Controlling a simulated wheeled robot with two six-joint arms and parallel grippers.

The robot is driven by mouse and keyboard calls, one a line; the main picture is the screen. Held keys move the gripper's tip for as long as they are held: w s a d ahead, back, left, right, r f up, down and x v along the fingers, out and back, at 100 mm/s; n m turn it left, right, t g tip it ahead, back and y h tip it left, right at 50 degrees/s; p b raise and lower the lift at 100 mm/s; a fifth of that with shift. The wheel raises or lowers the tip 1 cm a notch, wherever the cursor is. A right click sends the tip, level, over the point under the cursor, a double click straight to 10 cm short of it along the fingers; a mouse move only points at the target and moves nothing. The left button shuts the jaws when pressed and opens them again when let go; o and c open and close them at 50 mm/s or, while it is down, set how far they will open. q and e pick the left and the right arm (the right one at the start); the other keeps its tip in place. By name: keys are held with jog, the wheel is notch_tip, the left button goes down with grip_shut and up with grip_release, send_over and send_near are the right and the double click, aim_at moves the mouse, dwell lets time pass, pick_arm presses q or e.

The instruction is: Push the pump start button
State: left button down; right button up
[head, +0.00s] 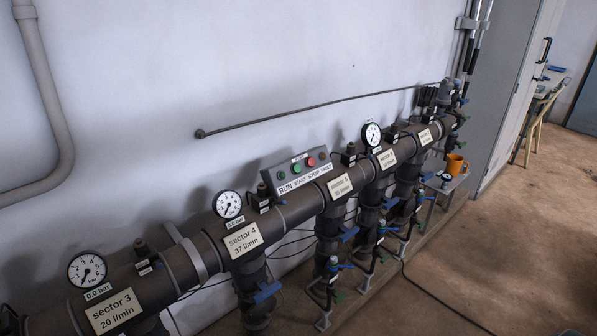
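A grey control box (293,172) is mounted on the wall behind the large dark pipe, near the middle of the head view. Its front reads RUN, START, STOP, FAULT. The green start button (297,167) sits left of the red stop button (311,162). A dark round lamp (281,176) is at the left end above RUN, and another dark one is at the right end above FAULT. Nothing covers the green button. Neither of my grippers is in view.
The dark manifold pipe (296,211) runs diagonally across the front, with sector labels and blue-handled valves below. Pressure gauges (228,204) stand above it. An orange cup (455,164) sits on a small shelf at right. Open floor (500,250) lies right of the pipe.

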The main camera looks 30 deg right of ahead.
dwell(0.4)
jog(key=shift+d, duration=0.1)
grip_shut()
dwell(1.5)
